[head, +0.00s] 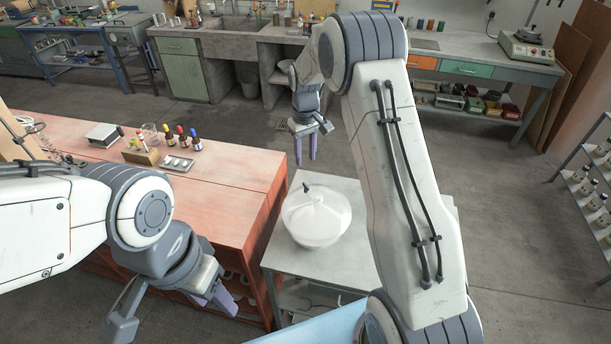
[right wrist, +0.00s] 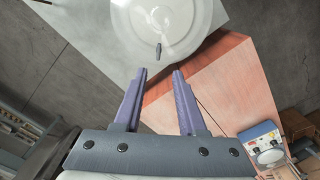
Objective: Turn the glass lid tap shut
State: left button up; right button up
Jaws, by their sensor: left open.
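A round pale glass vessel with a domed lid (head: 318,222) stands on the grey bench (head: 350,190). A small dark tap (head: 306,188) sticks up at the lid's far edge. In the right wrist view the lid (right wrist: 185,40) is at the top, with the tap (right wrist: 158,50) on its near rim. My right gripper (head: 306,152) is open and empty, above and beyond the vessel; in the right wrist view its fingers (right wrist: 160,80) are apart, short of the tap. My left gripper (head: 214,300) is open and empty, low at left, away from the vessel.
A reddish wooden bench (head: 215,205) stands left of the grey one, with small dropper bottles (head: 182,136) and a metal tray (head: 178,163) on it. A blue surface (head: 320,325) shows at the bottom. The grey bench around the vessel looks clear.

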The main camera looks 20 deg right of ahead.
aim_at(306, 185)
notch_tip(306, 185, down, 9)
jog(key=p, duration=0.3)
jog(key=shift+d+p, duration=0.1)
jog(key=shift+p, duration=0.25)
jog(key=shift+w+f, duration=0.1)
jog(key=shift+f, duration=0.65)
grip_shut()
